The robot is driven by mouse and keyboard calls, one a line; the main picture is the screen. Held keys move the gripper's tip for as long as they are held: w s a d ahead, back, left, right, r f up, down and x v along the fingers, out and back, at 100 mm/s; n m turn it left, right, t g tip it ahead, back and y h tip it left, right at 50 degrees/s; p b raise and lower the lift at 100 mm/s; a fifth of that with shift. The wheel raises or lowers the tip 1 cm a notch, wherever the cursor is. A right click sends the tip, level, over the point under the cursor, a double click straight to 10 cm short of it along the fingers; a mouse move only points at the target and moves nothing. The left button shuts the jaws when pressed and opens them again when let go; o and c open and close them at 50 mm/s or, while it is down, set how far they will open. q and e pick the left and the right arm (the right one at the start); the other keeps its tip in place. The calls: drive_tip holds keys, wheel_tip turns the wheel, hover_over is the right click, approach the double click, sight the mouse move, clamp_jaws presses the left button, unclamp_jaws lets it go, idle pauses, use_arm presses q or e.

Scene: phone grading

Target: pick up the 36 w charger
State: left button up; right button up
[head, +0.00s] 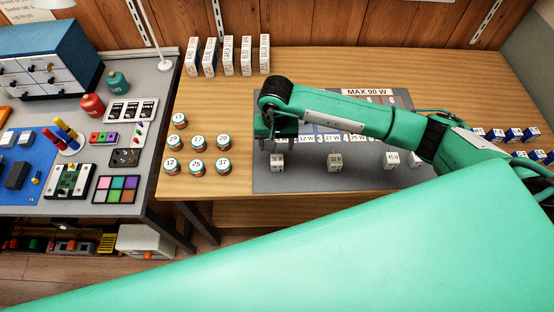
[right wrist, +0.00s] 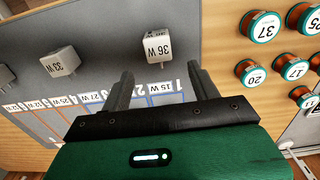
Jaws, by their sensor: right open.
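The 36 W charger (right wrist: 156,47) is a small white block with black print, standing on the grey mat (right wrist: 95,30) in the right wrist view. In the head view it is the leftmost white block (head: 277,162) near the mat's front edge. My right gripper (right wrist: 160,72) is open and empty, its two fingers apart, with the charger just beyond the fingertips and roughly between their lines. In the head view the right gripper (head: 276,142) hangs over the mat's left end, just behind the charger. My left gripper is not in view.
A 33 W block (head: 335,161) and a 45 W block (head: 391,160) stand further right on the mat. Several numbered spools (head: 197,142) stand left of the mat. White labelled boxes (head: 227,56) stand at the back. Blue-and-white boxes (head: 513,135) are at the right.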

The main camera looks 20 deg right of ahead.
sight(277, 156)
wheel_tip(277, 156, down, 3)
drive_tip(key=shift+r, duration=0.2)
wheel_tip(277, 156, down, 4)
drive_tip(key=p, duration=0.3)
drive_tip(key=shift+s+f, duration=0.15)
drive_tip(key=shift+f, duration=0.5)
drive_tip(key=shift+c, duration=0.2)
drive_tip(key=c, duration=1.1)
